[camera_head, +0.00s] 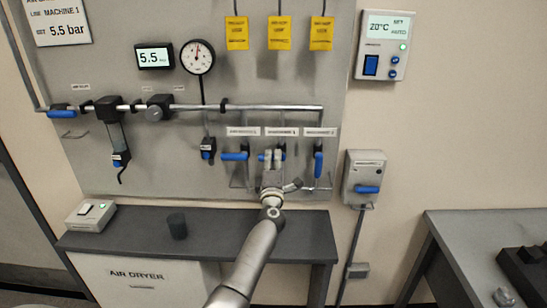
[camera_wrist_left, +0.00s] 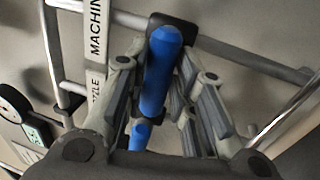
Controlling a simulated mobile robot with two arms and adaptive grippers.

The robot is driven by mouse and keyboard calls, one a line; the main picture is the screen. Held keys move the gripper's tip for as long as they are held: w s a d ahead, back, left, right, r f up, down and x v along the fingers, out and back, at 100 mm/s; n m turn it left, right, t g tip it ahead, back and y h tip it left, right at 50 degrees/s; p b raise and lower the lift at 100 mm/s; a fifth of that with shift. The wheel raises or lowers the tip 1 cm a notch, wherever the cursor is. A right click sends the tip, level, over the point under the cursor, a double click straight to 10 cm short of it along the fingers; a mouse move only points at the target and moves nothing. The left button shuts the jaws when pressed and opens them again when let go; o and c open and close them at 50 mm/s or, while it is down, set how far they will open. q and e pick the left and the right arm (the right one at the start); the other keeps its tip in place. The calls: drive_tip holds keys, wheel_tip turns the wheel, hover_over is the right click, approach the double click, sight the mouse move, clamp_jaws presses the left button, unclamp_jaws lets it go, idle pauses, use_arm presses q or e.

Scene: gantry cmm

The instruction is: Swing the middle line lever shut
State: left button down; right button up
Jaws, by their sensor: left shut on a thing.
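The middle line lever is blue and sits under the middle of three labels on the wall panel. In the head view little blue bits of it (camera_head: 262,157) show around my left gripper (camera_head: 272,163), which hides most of it. In the left wrist view the blue lever (camera_wrist_left: 160,75) lies between the fingers of my left gripper (camera_wrist_left: 162,90), which is shut on it. The left line lever (camera_head: 235,156) lies sideways. The right line lever (camera_head: 318,164) points straight down. My right gripper is not in view.
A grey pipe (camera_head: 270,108) runs above the levers. A grey switch box (camera_head: 364,178) with a blue handle hangs to the right. Below stands a dark bench (camera_head: 140,237) with a dark cup (camera_head: 177,226) and a small white box (camera_head: 90,215).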

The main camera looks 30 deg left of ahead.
use_arm(q)
drive_tip(key=shift+r+m, duration=0.35)
drive_tip(key=shift+m, duration=0.05)
drive_tip(key=c, duration=1.3)
unclamp_jaws()
drive_tip(key=shift+f, duration=0.15)
drive_tip(key=shift+d+f, duration=0.1)
drive_tip(key=v, duration=1.2)
